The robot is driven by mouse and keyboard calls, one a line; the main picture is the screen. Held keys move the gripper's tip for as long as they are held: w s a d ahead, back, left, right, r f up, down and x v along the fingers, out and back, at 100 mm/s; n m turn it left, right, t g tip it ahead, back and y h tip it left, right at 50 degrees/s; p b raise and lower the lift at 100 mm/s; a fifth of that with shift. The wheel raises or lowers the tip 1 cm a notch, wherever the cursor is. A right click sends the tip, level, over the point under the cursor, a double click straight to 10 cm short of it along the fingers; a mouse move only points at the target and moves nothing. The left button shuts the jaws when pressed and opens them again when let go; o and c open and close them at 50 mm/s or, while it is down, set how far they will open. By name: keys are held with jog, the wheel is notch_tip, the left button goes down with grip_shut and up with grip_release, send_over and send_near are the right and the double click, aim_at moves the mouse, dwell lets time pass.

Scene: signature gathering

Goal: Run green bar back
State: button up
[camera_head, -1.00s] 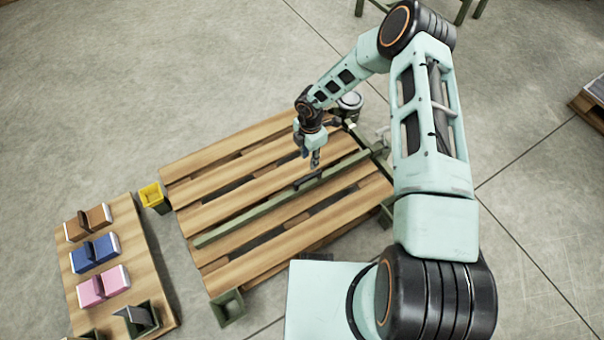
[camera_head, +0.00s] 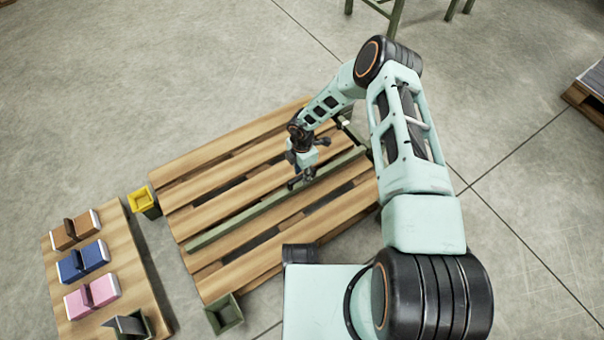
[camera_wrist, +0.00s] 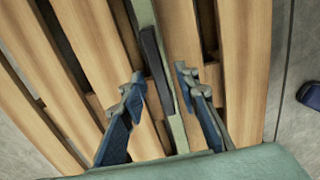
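A long green bar (camera_head: 240,220) lies across the slatted wooden pallet (camera_head: 205,194), running from lower left to upper right. A dark handle (camera_wrist: 153,58) sits on the bar. My gripper (camera_head: 301,180) is low over the handle in the head view. In the wrist view my gripper (camera_wrist: 158,84) is open, with one blue-grey finger on each side of the bar and handle. A gap shows between the fingers and the handle. The bar's far right end is partly hidden behind my arm.
A board (camera_head: 140,260) at left holds brown (camera_head: 75,229), blue (camera_head: 83,262) and pink (camera_head: 92,297) blocks. A yellow bin (camera_head: 142,199) and a green bin (camera_head: 224,315) stand by the pallet. Open floor lies behind it.

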grip_shut()
jog(key=shift+s+r, duration=0.1)
dwell(0.3)
